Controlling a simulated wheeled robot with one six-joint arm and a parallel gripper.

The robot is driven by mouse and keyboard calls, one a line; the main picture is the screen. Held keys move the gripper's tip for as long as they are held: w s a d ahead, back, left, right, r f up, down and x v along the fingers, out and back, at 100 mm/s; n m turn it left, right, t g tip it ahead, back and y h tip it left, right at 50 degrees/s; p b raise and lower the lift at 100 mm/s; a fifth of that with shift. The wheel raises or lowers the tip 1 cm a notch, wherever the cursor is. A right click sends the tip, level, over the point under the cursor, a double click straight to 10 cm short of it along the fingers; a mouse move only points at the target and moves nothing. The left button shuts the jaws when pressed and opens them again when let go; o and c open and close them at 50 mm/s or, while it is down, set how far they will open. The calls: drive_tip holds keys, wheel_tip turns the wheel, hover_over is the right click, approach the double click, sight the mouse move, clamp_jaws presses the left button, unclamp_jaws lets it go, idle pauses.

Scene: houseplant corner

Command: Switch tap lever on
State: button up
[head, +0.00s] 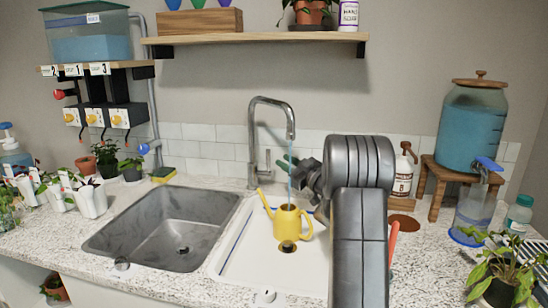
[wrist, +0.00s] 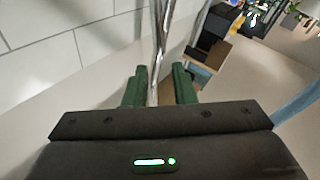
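The chrome tap (head: 253,140) stands behind the sink, its spout curving to the right. A small lever (head: 267,158) shows on the right of its body, partly hard to make out near my fingers. A thin blue stream of water (head: 290,185) runs from the spout into the yellow watering can (head: 292,226), which stands upright in the white basin. My gripper (head: 284,161) has green fingers close to the right of the lever. In the wrist view my gripper (wrist: 160,85) has its fingers apart, with the chrome metal (wrist: 159,50) between them; contact cannot be told.
A grey sink bowl (head: 165,230) lies to the left of the white basin (head: 255,270). A white pump bottle (head: 403,172) and a glass dispenser (head: 472,125) on a wooden stand are to the right. A wooden shelf (head: 260,38) runs above the tap.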

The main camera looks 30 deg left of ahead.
drive_tip(key=shift+v, duration=1.65)
drive_tip(key=shift+c, duration=0.4)
drive_tip(key=shift+r, duration=0.1)
drive_tip(key=c, duration=0.4)
drive_tip(key=shift+w+r+m+p, duration=0.3)
drive_tip(key=shift+w+m+p, duration=0.1)
drive_tip(key=shift+m+p, duration=0.45)
clamp_jaws()
drive_tip(key=w+m+p, duration=0.6)
drive_tip(key=m+p, duration=0.6)
drive_tip(key=m, duration=0.3)
drive_tip(key=w+a+r+g+p, duration=0.1)
drive_tip(key=w+a+r+p, duration=0.15)
drive_tip(key=a, duration=0.65)
drive_tip(key=shift+m, duration=0.25)
drive_tip(key=shift+s+a+f, duration=0.1)
drive_tip(key=shift+s+f, duration=0.2)
drive_tip(key=shift+s, duration=0.3)
drive_tip(key=shift+s+d+f, duration=0.1)
drive_tip(key=shift+s+f, duration=0.2)
drive_tip(key=shift+s, duration=0.35)
drive_tip(key=shift+s+a+f, duration=0.1)
drive_tip(key=shift+s+f, duration=0.2)
drive_tip(key=shift+s, duration=0.3)
